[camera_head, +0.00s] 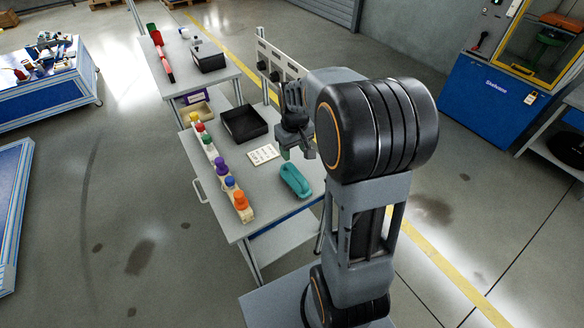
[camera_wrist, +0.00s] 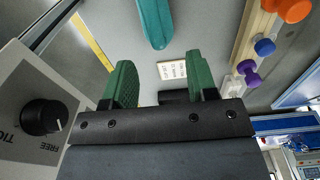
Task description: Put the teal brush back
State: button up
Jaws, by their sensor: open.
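The teal brush (camera_head: 295,180) lies on the grey table near its right edge. It also shows at the top of the wrist view (camera_wrist: 154,22), beyond my fingertips. My gripper (camera_head: 297,151) hangs above the table, up the picture from the brush and apart from it. In the wrist view its two green-padded fingers (camera_wrist: 160,80) stand apart with nothing between them. A small white card with printed text (camera_head: 263,154) lies on the table to the left of my gripper; it shows between the fingers in the wrist view (camera_wrist: 171,70).
A row of coloured knobs on a pale rack (camera_head: 222,168) runs along the table's left side. A black tray (camera_head: 243,124) and a beige bin (camera_head: 196,113) stand toward the far end. A panel with a black dial (camera_wrist: 42,116) is close on the left in the wrist view.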

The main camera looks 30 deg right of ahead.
jog(key=s+a+r+t, duration=0.1)
jog(key=s+a+r, duration=0.1)
jog(key=s+a, duration=0.2)
jog(key=s+a+r+m+t, duration=0.1)
jog(key=s+a, duration=0.3)
jog(key=s, duration=0.6)
jog(key=shift+a+r+t, duration=0.25)
jog(key=shift+r+t, duration=0.15)
jog(key=shift+r, duration=0.45)
